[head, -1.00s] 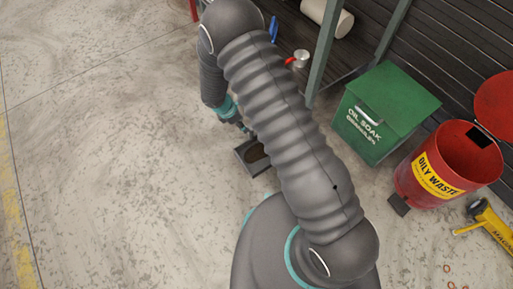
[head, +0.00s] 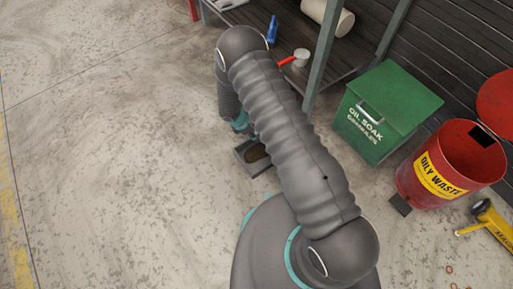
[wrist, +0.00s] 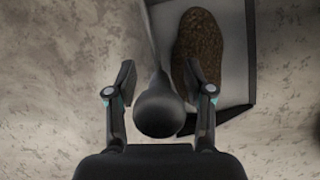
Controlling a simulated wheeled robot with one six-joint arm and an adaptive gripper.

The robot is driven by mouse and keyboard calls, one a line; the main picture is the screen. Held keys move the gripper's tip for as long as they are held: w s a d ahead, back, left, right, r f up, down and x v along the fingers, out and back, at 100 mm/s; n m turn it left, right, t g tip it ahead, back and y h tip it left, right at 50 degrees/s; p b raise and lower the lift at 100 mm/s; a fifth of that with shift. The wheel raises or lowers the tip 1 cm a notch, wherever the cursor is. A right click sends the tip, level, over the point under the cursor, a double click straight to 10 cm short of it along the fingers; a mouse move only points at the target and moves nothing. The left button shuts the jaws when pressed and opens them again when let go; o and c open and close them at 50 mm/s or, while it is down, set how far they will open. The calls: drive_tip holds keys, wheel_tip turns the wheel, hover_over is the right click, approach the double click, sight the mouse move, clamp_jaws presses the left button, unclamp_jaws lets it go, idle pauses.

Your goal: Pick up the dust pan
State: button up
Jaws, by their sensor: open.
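The dust pan (head: 244,160) lies on the concrete floor, partly hidden behind my arm in the head view. In the wrist view its grey pan (wrist: 237,60) holds a heap of brown granules (wrist: 201,50). The pan's dark, rounded handle end (wrist: 160,110) points toward my gripper. My gripper (wrist: 160,82) is open, with one finger on each side of the handle. The right finger overlaps the pan's near edge in the picture. I cannot tell whether either finger touches the handle. In the head view my gripper is hidden behind my arm.
A green oil soak box (head: 387,105) and a red oily waste bin (head: 450,170) stand to the right. A yellow tool (head: 490,222) lies at the right edge. A shelf post (head: 327,55) rises behind my arm. The floor to the left is clear.

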drive_tip(key=shift+d+f, duration=0.1)
drive_tip(key=shift+f, duration=0.25)
drive_tip(key=shift+c, duration=0.3)
clamp_jaws()
drive_tip(key=shift+r, duration=0.15)
